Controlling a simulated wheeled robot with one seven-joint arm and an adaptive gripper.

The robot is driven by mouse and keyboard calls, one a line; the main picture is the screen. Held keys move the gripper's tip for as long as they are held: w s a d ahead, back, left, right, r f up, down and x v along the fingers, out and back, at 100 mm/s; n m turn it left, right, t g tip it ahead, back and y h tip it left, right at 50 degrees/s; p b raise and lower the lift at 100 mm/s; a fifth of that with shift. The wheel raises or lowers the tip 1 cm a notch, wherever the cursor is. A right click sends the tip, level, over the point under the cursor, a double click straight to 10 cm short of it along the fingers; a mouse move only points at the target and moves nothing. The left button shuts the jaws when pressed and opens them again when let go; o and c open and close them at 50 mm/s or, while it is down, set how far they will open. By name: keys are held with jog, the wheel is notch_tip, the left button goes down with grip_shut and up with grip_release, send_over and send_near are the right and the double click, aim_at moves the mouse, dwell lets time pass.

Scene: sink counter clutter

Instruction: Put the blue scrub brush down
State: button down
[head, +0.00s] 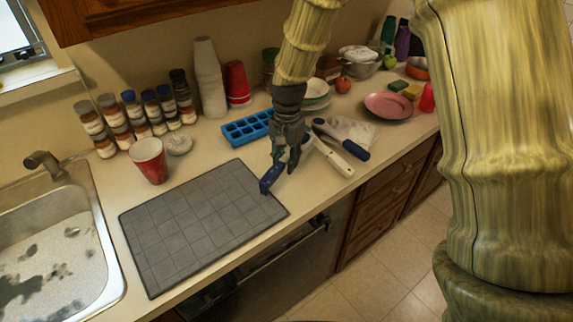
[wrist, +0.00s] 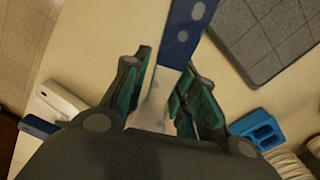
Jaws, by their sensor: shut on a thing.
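The blue scrub brush (head: 268,181) has a blue end and a pale handle. My gripper (head: 286,160) points down over the counter and is shut on the pale handle. In the wrist view the blue part (wrist: 181,36) reaches out past the fingers of my gripper (wrist: 163,88), and the pale shaft lies between its green pads. The blue end shows beside the right edge of the grey drying mat (head: 190,235). I cannot tell whether the brush touches the counter. My fingers hide part of the handle.
A white-handled tool (head: 334,158) and a dark blue-handled tool (head: 341,140) lie close right of my gripper. A blue ice tray (head: 246,128) is behind it. A red cup (head: 149,160) stands left, and the sink (head: 50,245) is far left. The mat is bare.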

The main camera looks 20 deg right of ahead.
aim_at(286, 176)
jog(key=shift+f+p, duration=0.4)
jog(key=shift+f, duration=0.95)
jog(key=shift+f, duration=0.15)
jog(key=c, duration=1.1)
grip_release()
jog(key=shift+c, duration=0.2)
jog(key=shift+w+d+r+b, duration=0.1)
jog(key=shift+r+b, duration=0.65)
jog(key=shift+r, duration=2.35)
jog(key=shift+w+d+r+b, duration=0.1)
jog(key=shift+r+b, duration=0.6)
jog(key=shift+r, duration=2.35)
